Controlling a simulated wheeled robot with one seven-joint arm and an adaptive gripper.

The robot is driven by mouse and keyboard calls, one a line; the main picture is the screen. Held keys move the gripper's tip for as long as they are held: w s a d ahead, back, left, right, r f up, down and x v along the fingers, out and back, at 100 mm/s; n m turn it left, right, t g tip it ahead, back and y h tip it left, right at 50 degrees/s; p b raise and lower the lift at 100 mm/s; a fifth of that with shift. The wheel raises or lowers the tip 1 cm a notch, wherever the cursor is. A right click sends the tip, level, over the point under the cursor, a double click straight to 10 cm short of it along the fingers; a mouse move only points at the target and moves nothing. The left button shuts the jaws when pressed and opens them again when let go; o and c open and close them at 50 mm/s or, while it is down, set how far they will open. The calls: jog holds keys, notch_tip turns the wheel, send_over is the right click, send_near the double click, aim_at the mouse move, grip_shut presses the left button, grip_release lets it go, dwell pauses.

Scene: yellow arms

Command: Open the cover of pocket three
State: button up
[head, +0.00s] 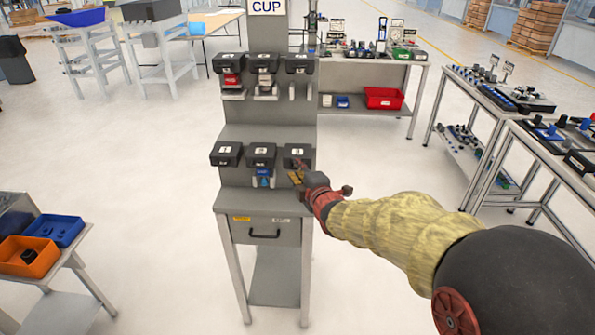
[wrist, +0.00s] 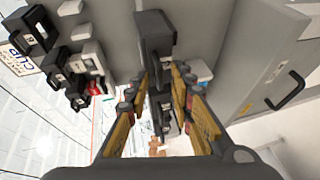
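The grey pocket stand carries a lower row of three black covers with white labels. The rightmost lower cover (head: 297,151), its label hard to read, appears to be that of pocket three and looks shut. In the wrist view, a black cover (wrist: 154,35) lies just beyond my fingertips, with other dark covers partly hidden between the fingers. My gripper (head: 297,176) is just below the rightmost lower cover in the head view. In the wrist view, my gripper (wrist: 163,72) is open, with a clear gap between its fingers. Whether it touches the cover cannot be told.
The middle lower cover (head: 261,150) and left lower cover (head: 226,151) sit beside it. An upper row (head: 265,63) holds more black covers. A drawer (head: 264,232) is below. Worktables (head: 490,105) stand right, and a cart with an orange bin (head: 28,257) stands left. Open floor surrounds the stand.

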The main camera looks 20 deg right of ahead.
jog(key=shift+c, duration=1.3)
grip_shut()
